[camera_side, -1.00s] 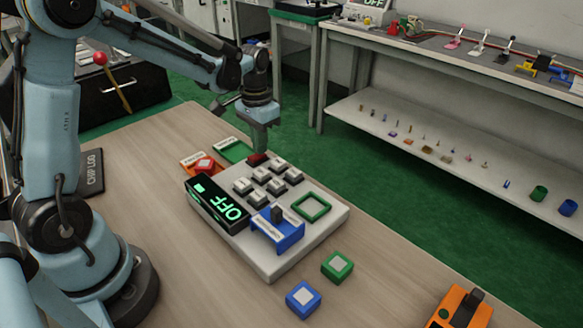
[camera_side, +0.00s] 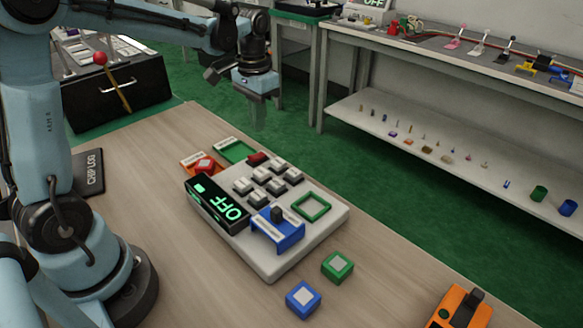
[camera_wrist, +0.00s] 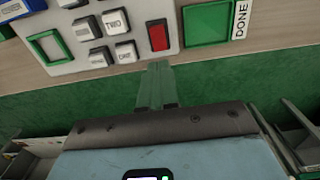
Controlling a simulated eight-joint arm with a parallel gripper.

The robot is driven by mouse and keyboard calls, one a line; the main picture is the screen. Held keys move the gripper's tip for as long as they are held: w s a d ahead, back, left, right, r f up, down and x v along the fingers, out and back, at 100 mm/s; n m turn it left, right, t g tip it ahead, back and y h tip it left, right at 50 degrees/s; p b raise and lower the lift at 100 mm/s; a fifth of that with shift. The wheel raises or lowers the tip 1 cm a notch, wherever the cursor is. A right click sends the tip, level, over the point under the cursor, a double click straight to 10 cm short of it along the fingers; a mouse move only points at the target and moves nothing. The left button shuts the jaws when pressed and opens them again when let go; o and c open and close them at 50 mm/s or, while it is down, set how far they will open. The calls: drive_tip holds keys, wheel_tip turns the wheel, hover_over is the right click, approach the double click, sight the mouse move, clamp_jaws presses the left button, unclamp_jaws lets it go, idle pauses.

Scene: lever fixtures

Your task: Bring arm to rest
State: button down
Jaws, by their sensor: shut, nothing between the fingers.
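My gripper (camera_side: 258,112) is shut and empty. In the side view it hangs in the air above the far edge of the wooden table, beyond the grey keypad panel (camera_side: 318,232). In the wrist view the closed fingers (camera_wrist: 156,85) point toward the panel's edge, near a red button (camera_wrist: 158,36). The red button (camera_side: 257,159) also shows in the side view at the panel's far corner, apart from the fingers. My arm is raised and stretched out over the table.
A green block (camera_side: 337,266) and a blue block (camera_side: 303,299) lie in front. A green DONE pad (camera_wrist: 206,22) is beside the panel. An orange fixture (camera_side: 460,309) stands at lower right.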

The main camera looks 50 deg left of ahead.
drive_tip(key=s+d+r+t, duration=0.1)
drive_tip(key=s+d+t, duration=0.6)
drive_tip(key=s, duration=0.4)
drive_tip(key=shift+d+r, duration=0.4)
drive_tip(key=shift+s, duration=0.1)
idle(0.8)
